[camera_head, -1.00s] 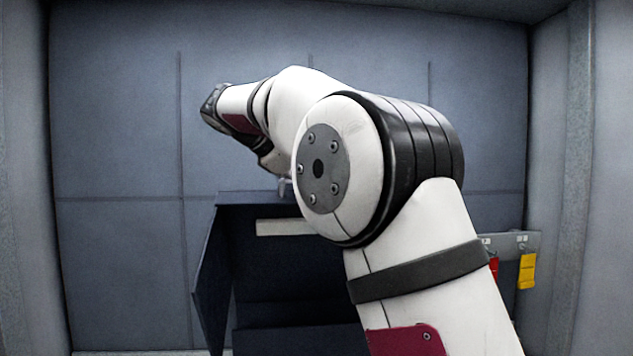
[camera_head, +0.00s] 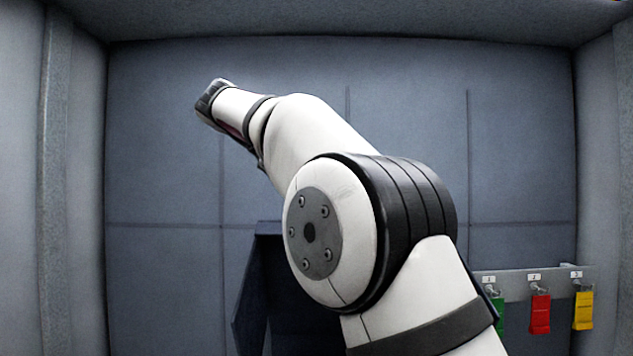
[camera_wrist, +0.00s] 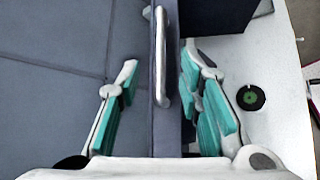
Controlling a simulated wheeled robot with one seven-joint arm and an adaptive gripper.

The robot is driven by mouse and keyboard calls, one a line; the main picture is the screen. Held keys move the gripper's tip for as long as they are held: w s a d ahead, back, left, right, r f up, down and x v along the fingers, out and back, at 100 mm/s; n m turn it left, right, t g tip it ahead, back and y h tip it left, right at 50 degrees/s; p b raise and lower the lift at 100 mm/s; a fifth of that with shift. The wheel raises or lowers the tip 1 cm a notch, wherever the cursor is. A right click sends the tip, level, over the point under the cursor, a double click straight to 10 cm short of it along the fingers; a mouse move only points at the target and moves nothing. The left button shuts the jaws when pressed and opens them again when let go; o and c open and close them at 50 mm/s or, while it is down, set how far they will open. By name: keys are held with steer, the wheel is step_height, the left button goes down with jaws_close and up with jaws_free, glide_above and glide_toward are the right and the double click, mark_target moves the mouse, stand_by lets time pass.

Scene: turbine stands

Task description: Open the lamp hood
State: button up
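The lamp hood (camera_head: 262,290) is a dark blue box-like shape low in the head view, mostly hidden behind my arm. In the wrist view a dark upright panel (camera_wrist: 172,120), which looks like part of the hood, runs between my fingers with a curved metal handle (camera_wrist: 161,60) on it. My gripper (camera_wrist: 160,80) is open, with one teal-padded finger on each side of the panel and handle. Gaps show between the pads and the panel, so I see no grasp. My gripper is hidden in the head view.
A rail with green, red (camera_head: 540,313) and yellow (camera_head: 583,310) tags is at right in the head view. Grey walls close in the bay. In the wrist view a white surface (camera_wrist: 282,60) bears a round black-and-green piece (camera_wrist: 250,97).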

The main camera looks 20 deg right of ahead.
steer(key=shift+v, duration=1.1)
steer(key=s+d+f+m+t+y, duration=0.1)
steer(key=s+d+f+m+y, duration=0.15)
steer(key=s+f, duration=0.35)
steer(key=s+d+f+m+t+y, duration=0.1)
steer(key=s+f+y, duration=0.25)
steer(key=s, duration=0.45)
steer(key=s+a+f+m+y, duration=0.2)
steer(key=s+f+m, duration=0.1)
steer(key=s+f, duration=0.6)
steer(key=s+a+f+m+y, duration=0.3)
steer(key=s+f+m, duration=0.1)
steer(key=s+f, duration=0.5)
steer(key=shift+f+t, duration=0.4)
steer(key=shift+f, duration=0.25)
